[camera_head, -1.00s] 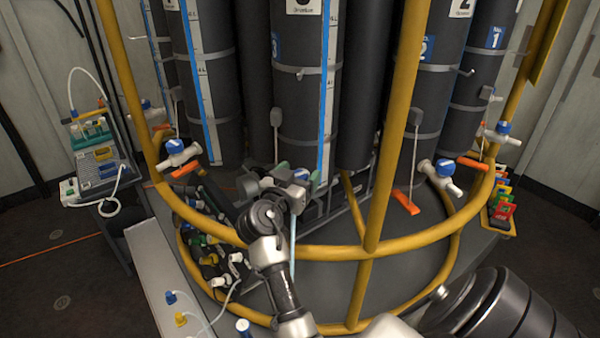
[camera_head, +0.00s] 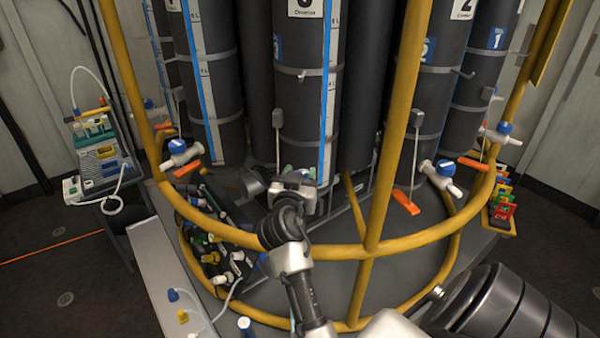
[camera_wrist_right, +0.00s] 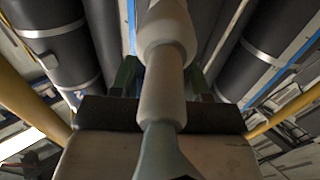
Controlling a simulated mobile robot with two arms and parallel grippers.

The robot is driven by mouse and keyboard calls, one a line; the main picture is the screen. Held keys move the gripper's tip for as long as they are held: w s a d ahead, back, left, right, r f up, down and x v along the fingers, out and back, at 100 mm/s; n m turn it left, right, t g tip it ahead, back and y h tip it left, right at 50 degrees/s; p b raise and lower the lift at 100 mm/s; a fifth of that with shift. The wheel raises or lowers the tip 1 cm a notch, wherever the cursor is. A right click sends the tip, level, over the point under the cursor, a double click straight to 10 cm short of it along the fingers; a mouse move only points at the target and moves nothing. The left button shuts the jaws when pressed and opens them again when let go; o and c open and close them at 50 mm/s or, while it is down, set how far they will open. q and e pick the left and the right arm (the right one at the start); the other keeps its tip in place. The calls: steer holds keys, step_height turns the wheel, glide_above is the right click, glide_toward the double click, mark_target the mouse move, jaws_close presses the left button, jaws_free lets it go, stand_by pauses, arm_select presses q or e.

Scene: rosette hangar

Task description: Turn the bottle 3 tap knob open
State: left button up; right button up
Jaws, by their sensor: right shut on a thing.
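Bottle 3 (camera_head: 305,110) is the dark cylinder in the middle of the rack, with a blue label and a pale scale strip. My right gripper (camera_head: 298,175) is at the tap below it, inside the yellow frame, and hides most of that tap in the head view. In the right wrist view the pale tap body (camera_wrist_right: 162,95) runs across the front of the gripper, between its greenish fingers (camera_wrist_right: 163,78). The gripper is shut on the tap's knob, which is mostly hidden, so its angle cannot be read. My left gripper is not in view.
A yellow tubular frame (camera_head: 371,230) surrounds the bottles, its ring and upright close to my right arm. Other taps with blue knobs stand at left (camera_head: 178,150) and right (camera_head: 440,172), near orange tags. A white bench (camera_head: 165,270) is at lower left.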

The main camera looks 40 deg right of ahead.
steer(key=n+t+y+p, duration=0.1)
steer(key=y+p, duration=0.1)
steer(key=n+t+y+p, duration=0.4)
steer(key=shift+r, duration=0.35)
steer(key=shift+f+n+t+y+p, duration=0.2)
steer(key=shift+n+t+y+p, duration=0.7)
steer(key=shift+n+y+p, duration=0.7)
steer(key=shift+m, duration=0.3)
steer(key=shift+w, duration=0.1)
steer(key=o, duration=0.9)
steer(key=shift+f, duration=0.1)
steer(key=shift+b+v, duration=1.55)
steer(key=shift+v, duration=3.9)
